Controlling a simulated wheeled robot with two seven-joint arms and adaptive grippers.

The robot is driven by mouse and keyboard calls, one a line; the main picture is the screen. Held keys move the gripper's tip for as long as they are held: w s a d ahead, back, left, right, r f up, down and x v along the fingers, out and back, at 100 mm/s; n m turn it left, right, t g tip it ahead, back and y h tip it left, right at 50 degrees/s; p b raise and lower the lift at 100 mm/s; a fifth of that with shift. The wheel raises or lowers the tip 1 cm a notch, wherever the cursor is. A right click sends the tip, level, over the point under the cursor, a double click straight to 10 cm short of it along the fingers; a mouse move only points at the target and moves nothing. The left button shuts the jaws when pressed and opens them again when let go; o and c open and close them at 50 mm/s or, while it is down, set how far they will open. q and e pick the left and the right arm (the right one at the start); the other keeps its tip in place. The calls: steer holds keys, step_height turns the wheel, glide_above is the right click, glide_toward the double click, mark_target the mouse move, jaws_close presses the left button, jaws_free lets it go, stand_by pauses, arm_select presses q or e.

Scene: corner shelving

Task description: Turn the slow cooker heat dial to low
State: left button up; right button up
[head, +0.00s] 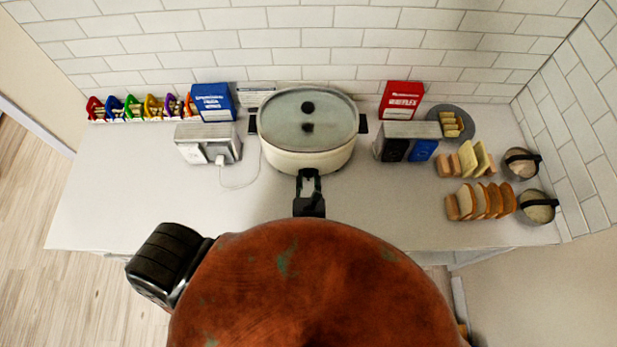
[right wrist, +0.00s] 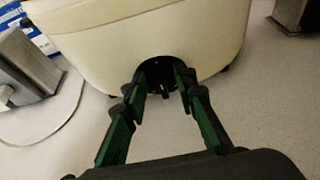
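The slow cooker (head: 300,160) is a cream oval pot with a glass lid, standing against the back wall in the middle of the counter. In the right wrist view its cream front (right wrist: 110,40) fills the top. The black heat dial (right wrist: 162,75) sits low on that front; its setting cannot be read. My right gripper (head: 309,176) is at the cooker's front. In the right wrist view the gripper (right wrist: 160,80) is open, one finger at each side of the dial; I cannot tell whether they touch it. My left gripper is not in view.
A silver toaster-like box (head: 208,143) with a white cord stands left of the cooker, and another (head: 408,140) stands right. Blue (head: 213,101) and red (head: 401,99) boxes stand behind. Bread slices (head: 480,202) are at right. The counter's front left is clear.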

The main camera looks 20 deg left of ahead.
jaws_close()
steer(key=shift+d, duration=0.1)
